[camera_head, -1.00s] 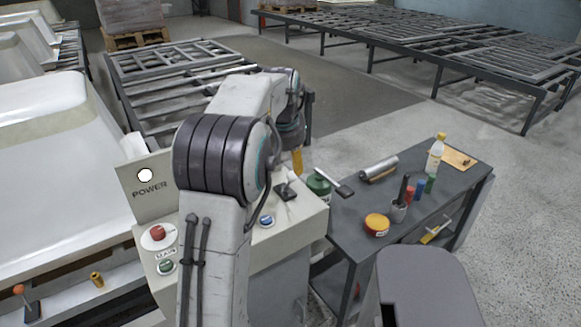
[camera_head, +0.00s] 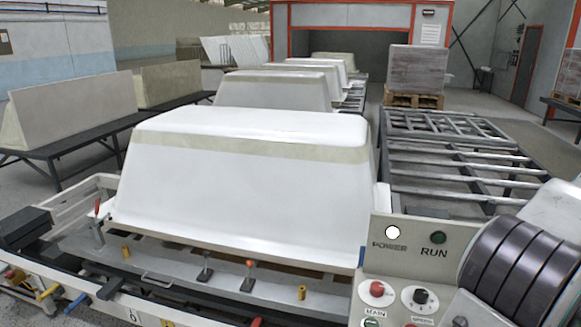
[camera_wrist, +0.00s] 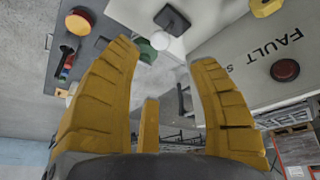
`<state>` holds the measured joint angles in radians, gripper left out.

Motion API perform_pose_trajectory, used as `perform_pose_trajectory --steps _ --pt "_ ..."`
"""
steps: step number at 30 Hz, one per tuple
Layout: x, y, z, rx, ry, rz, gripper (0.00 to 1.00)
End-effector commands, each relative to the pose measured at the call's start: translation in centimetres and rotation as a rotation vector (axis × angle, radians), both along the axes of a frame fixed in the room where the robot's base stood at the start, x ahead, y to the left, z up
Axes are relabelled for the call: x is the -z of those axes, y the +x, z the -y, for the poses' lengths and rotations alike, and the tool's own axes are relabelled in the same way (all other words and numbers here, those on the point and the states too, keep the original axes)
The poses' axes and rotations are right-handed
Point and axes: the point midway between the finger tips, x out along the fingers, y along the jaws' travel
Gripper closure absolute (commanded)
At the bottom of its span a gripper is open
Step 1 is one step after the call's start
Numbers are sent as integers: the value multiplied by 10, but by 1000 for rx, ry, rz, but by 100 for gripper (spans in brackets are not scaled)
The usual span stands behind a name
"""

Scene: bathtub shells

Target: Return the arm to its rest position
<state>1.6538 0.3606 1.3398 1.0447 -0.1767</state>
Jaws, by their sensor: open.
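My gripper (camera_wrist: 163,85) shows in the wrist view with its yellow fingers spread apart and nothing held between them. Part of my arm shows at the lower right of the head view; the gripper itself is outside that view. Beyond the fingers, in the wrist view, are a lever with a dark square plate (camera_wrist: 172,18) and a pale round end, and a green item (camera_wrist: 146,50) partly hidden by the left finger. The panel marked FAULT (camera_wrist: 265,45) is to the right of the fingers.
The control panel (camera_head: 400,262) with POWER and RUN labels stands beside my arm. A large white tub shell (camera_head: 240,175) lies upside down on the line. A dark bench top (camera_wrist: 72,20) with small items is at the wrist view's upper left.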

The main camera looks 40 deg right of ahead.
Motion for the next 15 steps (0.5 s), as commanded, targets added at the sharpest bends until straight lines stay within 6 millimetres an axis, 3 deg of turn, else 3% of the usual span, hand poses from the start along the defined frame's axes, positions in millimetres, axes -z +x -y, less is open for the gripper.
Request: perform_pose_trajectory --steps 9,11,15 --pt "-2 0 4 43 -21 17 46" --pt "11 0 0 69 -2 29 46" --pt "57 2 -29 103 109 46 46"
